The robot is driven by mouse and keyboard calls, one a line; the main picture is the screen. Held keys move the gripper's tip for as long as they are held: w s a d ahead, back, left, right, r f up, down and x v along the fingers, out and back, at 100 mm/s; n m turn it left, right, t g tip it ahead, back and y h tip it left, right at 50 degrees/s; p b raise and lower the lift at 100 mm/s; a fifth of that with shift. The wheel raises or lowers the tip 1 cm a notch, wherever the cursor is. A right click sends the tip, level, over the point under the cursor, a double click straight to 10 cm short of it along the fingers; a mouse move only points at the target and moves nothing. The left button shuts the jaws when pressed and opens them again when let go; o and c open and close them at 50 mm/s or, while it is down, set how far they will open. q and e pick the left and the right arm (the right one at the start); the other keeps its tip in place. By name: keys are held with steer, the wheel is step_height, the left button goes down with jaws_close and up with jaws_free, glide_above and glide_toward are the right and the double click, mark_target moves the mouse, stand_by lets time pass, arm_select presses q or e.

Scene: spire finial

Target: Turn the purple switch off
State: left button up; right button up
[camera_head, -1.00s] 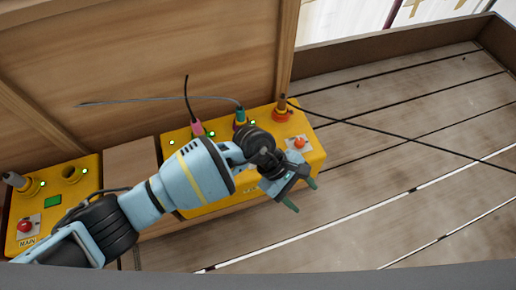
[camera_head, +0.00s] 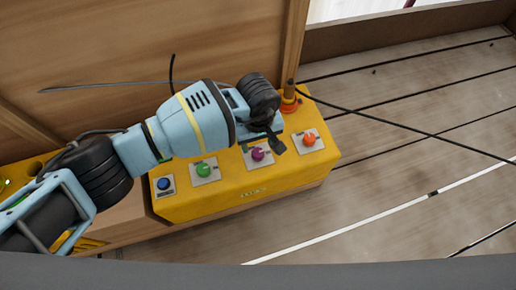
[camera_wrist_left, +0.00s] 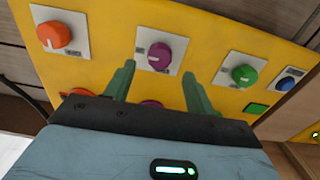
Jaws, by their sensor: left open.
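The purple switch (camera_head: 257,154) is a round knob on a pale square plate on the front of the yellow box (camera_head: 232,190). In the left wrist view the purple switch (camera_wrist_left: 159,56) shows between and just beyond the two green fingertips, with a pale mark on its lower part. My left gripper (camera_head: 268,138) is open and empty, close to the purple switch; it also shows in the wrist view (camera_wrist_left: 159,73). I cannot tell whether a finger touches the knob. My right gripper is not in view.
A green knob (camera_head: 204,170) and a blue knob (camera_head: 164,184) sit left of the purple switch, an orange knob (camera_head: 309,140) right of it. The plank floor at right is otherwise clear.

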mark_target(258, 152)
arm_select(q)
step_height(258, 152, down, 4)
steer(key=shift+f+b, duration=0.1)
steer(key=shift+b, duration=0.55)
steer(key=shift+f, duration=0.45)
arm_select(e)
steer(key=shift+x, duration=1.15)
arm_select(q)
steer(key=shift+c, duration=0.4)
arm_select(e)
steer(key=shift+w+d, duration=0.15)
arm_select(q)
steer(key=c, duration=0.9)
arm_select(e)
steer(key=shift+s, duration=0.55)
